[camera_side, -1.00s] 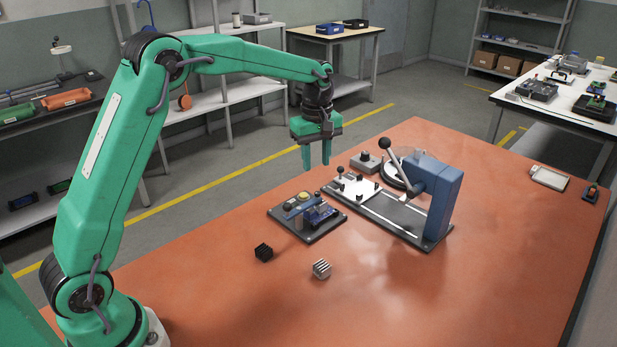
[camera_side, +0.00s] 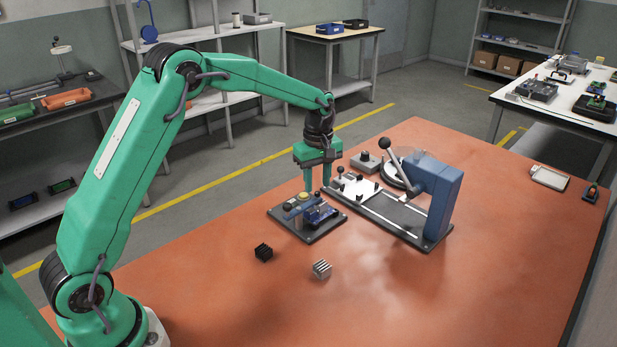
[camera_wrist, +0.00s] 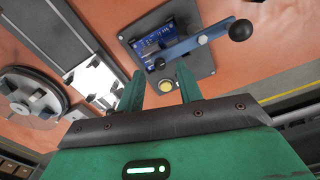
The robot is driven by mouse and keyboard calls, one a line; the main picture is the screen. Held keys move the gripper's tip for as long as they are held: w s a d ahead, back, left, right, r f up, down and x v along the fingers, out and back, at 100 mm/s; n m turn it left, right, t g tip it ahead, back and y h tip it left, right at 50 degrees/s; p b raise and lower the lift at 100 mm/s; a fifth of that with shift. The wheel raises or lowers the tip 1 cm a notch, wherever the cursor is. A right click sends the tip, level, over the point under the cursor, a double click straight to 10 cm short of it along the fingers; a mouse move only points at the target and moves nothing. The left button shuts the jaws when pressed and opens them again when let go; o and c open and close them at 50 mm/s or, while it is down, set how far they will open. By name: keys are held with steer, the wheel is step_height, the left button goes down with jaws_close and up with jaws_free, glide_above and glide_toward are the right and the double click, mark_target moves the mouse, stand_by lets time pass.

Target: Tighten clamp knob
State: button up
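A small fixture with a dark base plate (camera_side: 322,234) sits on the orange table; it also shows in the wrist view (camera_wrist: 203,62). It carries a blue circuit board (camera_wrist: 150,42), a blue-grey clamp bar (camera_wrist: 195,42) with a black ball knob (camera_wrist: 240,30) at one end, and a round yellow knob or button (camera_wrist: 167,86). I cannot tell which knob is the clamp knob. My gripper (camera_side: 317,188) points down just above the far side of the fixture. Its two green fingers (camera_wrist: 160,75) are apart with nothing between them. No contact with the fixture is visible.
A lever press (camera_side: 436,200) on a long base stands right of the fixture, close to my gripper. A black finned block (camera_side: 264,252) and a silver finned block (camera_side: 321,269) lie in front. The table's front and right are mostly clear.

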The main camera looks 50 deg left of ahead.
mark_target(317, 194)
steer(key=shift+f, duration=1.1)
steer(key=shift+c, duration=0.5)
